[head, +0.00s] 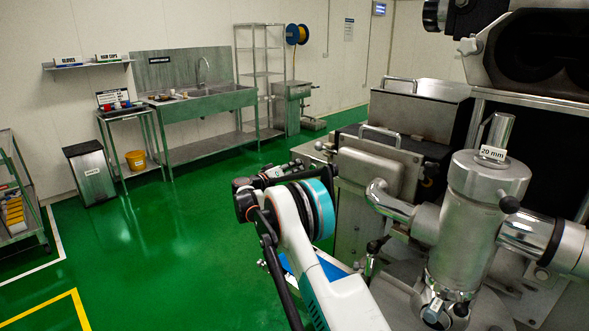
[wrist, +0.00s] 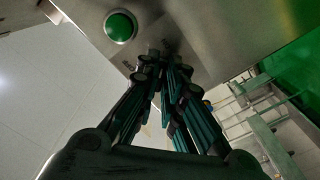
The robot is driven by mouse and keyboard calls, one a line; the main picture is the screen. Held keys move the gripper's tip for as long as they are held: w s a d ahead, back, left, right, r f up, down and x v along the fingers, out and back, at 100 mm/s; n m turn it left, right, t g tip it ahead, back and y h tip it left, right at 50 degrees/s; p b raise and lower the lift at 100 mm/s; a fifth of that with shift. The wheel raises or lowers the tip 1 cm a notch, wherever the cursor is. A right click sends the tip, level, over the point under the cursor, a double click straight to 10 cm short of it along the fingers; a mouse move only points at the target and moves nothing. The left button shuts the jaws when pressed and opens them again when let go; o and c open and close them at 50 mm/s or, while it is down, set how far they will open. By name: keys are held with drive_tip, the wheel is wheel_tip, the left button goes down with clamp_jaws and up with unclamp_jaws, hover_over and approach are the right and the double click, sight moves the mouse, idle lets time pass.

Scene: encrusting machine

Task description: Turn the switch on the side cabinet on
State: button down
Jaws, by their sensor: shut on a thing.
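In the wrist view, the steel panel of the side cabinet (wrist: 205,35) fills the top of the picture. A round green button (wrist: 121,26) sits on it, up and left of the fingertips. My gripper (wrist: 164,62) points at this panel. Its dark fingers are close together at the panel, shut on what seems to be the switch. The switch itself is hidden by the fingertips, so its position cannot be read. In the head view, my arm reaches toward the machine's left side and the fingers are not clear.
A steel cylinder (head: 470,220) with a 20 mm tag and pipes stands close on the right. Steel boxes with handles (head: 375,170) stand behind my wrist. A sink table (head: 205,105), a bin (head: 90,172) and a shelf rack line the far side.

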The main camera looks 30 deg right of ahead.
drive_tip(key=shift+f, duration=0.1)
drive_tip(key=c, duration=1.7)
unclamp_jaws()
drive_tip(key=v, duration=1.2)
